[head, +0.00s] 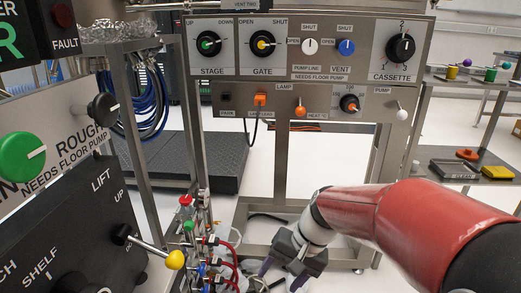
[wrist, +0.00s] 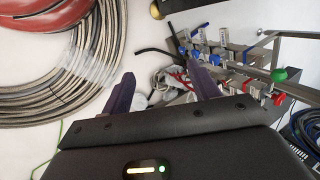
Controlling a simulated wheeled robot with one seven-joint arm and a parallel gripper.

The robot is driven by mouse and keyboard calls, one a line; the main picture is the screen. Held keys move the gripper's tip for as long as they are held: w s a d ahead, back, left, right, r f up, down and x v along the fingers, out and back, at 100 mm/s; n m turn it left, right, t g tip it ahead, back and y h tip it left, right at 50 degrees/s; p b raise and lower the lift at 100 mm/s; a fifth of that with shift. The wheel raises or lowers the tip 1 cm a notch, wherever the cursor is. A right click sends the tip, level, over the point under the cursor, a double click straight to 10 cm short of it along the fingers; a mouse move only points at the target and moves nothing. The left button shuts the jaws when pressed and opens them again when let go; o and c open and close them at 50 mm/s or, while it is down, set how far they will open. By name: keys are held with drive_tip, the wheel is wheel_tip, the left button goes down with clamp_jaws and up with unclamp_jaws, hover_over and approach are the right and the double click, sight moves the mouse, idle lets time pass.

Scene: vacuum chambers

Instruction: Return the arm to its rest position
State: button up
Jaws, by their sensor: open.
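My gripper (head: 275,268) hangs low in front of the control panel's stand in the head view, at the end of my red and white arm. In the wrist view my gripper (wrist: 162,88) shows two dark purple fingers spread apart, with nothing between them. Beyond the fingers lie the floor and some loose cables. The fingertips are partly hidden behind the gripper body in the head view.
The control panel (head: 300,88) with several knobs stands ahead. A black panel (head: 60,235) with a yellow-tipped lever is at left. A valve manifold (wrist: 215,50) with red and blue handles is close to the gripper. Coiled hoses (wrist: 85,75) lie on the floor. Shelves (head: 475,168) stand at right.

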drive_tip(key=s+d+r+n+t+h+p, duration=0.2)
drive_tip(key=s+d+r+t+h, duration=0.2)
drive_tip(key=s+d+r, duration=0.6)
drive_tip(key=shift+s+d+r+n+t+h, duration=0.15)
drive_tip(key=shift+s+d+n+t+h, duration=0.2)
drive_tip(key=shift+s+t, duration=0.45)
